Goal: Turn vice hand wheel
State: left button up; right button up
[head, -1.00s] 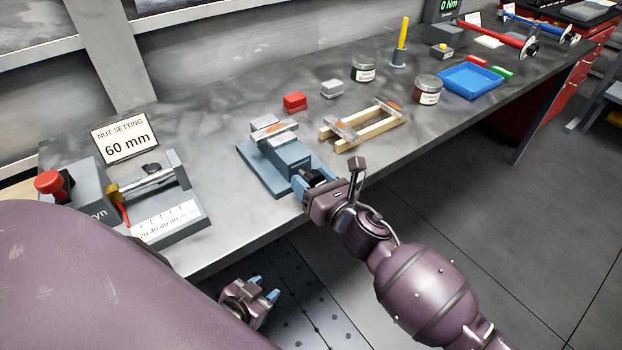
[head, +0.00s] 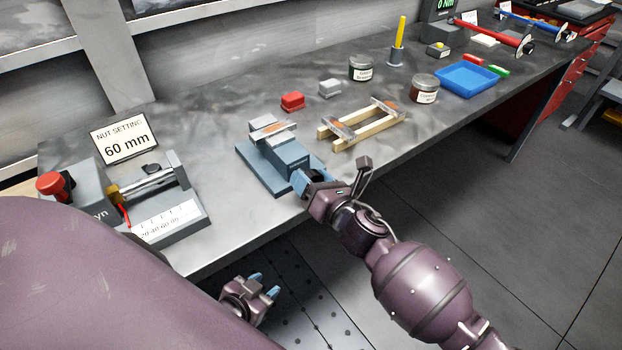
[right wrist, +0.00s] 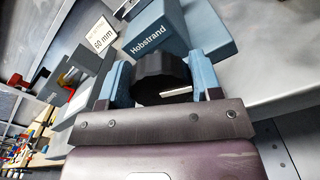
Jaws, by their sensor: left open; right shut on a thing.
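The blue vice (head: 285,160) stands on the bench near its front edge, with metal jaws on top. Its black hand wheel (right wrist: 160,76) shows in the right wrist view, with a white mark on its face. My right gripper (head: 308,183) is at the vice's front end, shut on the hand wheel, one blue finger on each side. It also shows in the right wrist view (right wrist: 162,82). In the head view the wheel is mostly hidden by the gripper. My left gripper (head: 265,286) is open and empty, low down in front of the bench, away from the vice.
A gauge rig with a red knob (head: 50,183) and a scale plate (head: 166,222) sits left, below a "NUT SETTING 60 mm" sign (head: 124,138). A wooden frame (head: 362,126), red block (head: 292,101), jars (head: 425,90) and a blue tray (head: 468,79) lie to the right.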

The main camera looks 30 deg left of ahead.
jog(key=o, duration=0.9)
jog(key=shift+d, duration=0.25)
jog(key=shift+p+v, duration=0.55)
jog(key=shift+v, duration=4.6)
